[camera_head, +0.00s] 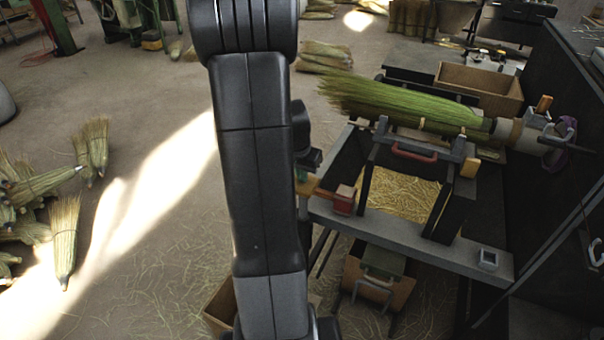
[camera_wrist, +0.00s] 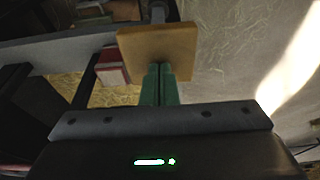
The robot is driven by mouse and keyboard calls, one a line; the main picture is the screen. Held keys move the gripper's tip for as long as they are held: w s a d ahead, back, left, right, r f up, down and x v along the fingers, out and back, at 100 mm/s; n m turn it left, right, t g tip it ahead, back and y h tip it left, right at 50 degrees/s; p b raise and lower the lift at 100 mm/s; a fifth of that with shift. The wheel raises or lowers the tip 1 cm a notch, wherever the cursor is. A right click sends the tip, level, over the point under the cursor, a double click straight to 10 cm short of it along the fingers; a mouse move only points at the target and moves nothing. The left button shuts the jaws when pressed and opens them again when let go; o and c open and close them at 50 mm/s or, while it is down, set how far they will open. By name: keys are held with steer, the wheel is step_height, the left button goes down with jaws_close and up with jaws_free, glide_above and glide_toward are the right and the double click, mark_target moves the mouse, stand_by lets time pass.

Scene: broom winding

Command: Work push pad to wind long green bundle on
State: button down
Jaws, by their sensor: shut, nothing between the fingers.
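The long green bundle (camera_head: 395,103) lies across the bench frame, its brush end to the left and its other end in the winding head (camera_head: 522,136) at right. The push pad, a flat tan plate (camera_wrist: 157,50), is directly in front of my gripper (camera_wrist: 160,72) in the wrist view. My gripper's green fingers are shut together with nothing between them. Their tips are at the pad's lower edge; I cannot tell if they touch it.
A red block (camera_head: 343,200) sits at the bench's left edge, also in the wrist view (camera_wrist: 110,68). A straw-filled tray (camera_head: 402,194) is below the bundle. A wooden box (camera_head: 480,84) stands behind it. Broom bundles (camera_head: 65,235) lie on the floor at left; the floor between is mostly clear.

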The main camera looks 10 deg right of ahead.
step_height(320, 180, down, 8)
steer(key=b, duration=0.6)
steer(key=shift+b, duration=0.4)
stand_by(0.6)
steer(key=shift+s+r, duration=0.1)
steer(key=shift+r, duration=0.1)
step_height(320, 180, up, 9)
steer(key=p, duration=0.6)
steer(key=shift+r, duration=0.15)
stand_by(0.5)
